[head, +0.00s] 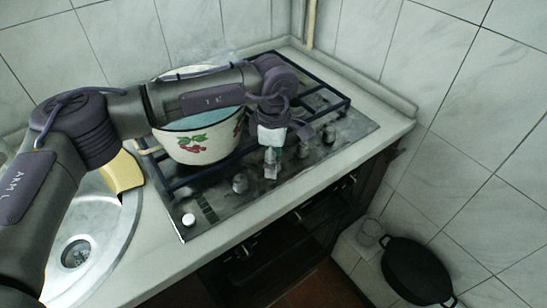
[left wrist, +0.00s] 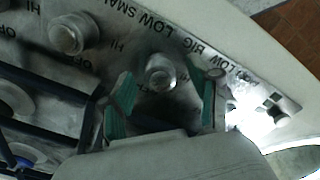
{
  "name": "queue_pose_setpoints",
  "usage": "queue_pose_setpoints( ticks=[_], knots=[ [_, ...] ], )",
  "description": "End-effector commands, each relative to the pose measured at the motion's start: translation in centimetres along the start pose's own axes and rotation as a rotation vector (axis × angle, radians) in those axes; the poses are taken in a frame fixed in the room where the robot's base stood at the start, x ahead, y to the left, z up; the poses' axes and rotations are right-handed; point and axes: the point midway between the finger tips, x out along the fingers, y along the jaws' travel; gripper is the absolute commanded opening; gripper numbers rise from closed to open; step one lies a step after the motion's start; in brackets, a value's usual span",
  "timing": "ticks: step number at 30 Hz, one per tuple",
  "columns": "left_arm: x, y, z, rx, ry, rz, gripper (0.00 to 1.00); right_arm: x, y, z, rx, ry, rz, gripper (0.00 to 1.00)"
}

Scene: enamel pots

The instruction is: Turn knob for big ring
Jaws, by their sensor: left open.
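My left gripper (head: 270,163) reaches over the row of knobs on the stove's front edge. Its fingers are open, with teal pads, in the left wrist view (left wrist: 164,100). A round metal knob (left wrist: 160,72) shows between the two fingertips there, with clear gaps to both pads; I cannot tell how far down the fingers reach beside it. Printed lettering, including LOW, SMALL and BIG, runs near the knobs. Another knob (left wrist: 70,34) sits to the upper left. In the head view a knob (head: 240,183) stands left of my gripper and others (head: 304,149) stand right of it. My right gripper is not in view.
An enamel pot (head: 200,146) with a cherry pattern stands on the stove's dark rack (head: 335,99), behind my left arm. A sink (head: 112,235) with a yellow object (head: 122,173) lies to the left. A black pan (head: 412,272) is low at the right.

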Motion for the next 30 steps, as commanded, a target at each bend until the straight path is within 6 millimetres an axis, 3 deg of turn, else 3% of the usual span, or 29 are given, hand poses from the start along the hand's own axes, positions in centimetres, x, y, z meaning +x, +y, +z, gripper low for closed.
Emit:
queue_pose_setpoints(
  ticks=[5,12,18,30],
  knots=[
    [-2.3,0.1,0.0,0.0,0.0,0.005,0.61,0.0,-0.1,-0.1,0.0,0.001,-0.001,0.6],
    [-7.5,0.1,0.0,0.0,-0.001,0.006,0.61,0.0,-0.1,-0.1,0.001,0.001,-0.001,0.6],
    [-10.7,0.1,0.0,0.001,-0.001,0.004,0.61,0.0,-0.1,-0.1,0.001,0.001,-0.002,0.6],
    [-11.9,0.0,0.0,0.001,0.0,0.0,0.61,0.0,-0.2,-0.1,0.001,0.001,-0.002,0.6]
  ],
)
